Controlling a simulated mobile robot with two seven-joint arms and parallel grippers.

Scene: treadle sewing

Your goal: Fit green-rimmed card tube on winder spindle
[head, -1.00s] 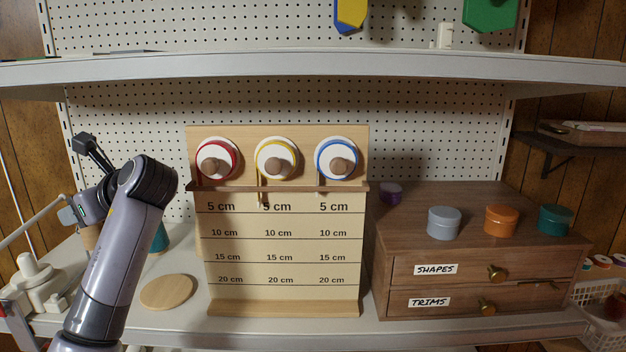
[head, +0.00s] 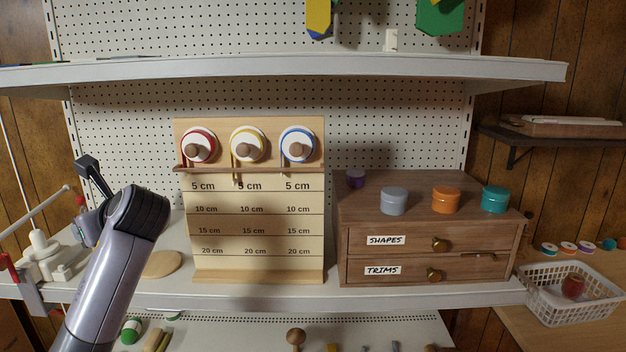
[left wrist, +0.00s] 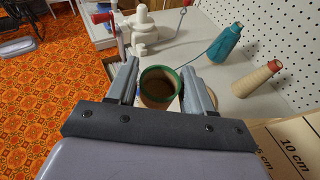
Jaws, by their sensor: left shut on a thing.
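The green-rimmed card tube (left wrist: 160,86) is between the fingers of my left gripper (left wrist: 161,74) in the left wrist view. The gripper is shut on it, and I look into its open end with the green rim around it. The white winder (left wrist: 143,30) stands just beyond the tube, apart from it, with a red-knobbed part at its left. The winder (head: 42,252) is at the far left of the shelf in the head view. There my left arm hides most of its gripper, and I cannot make out the tube. My right gripper is not in view.
A teal thread cone (left wrist: 225,44) and a cream cone (left wrist: 257,78) stand right of the tube. The measuring board (head: 250,235) and wooden drawer cabinet (head: 400,240) stand on the shelf. A round wooden disc (head: 163,264) lies between arm and board.

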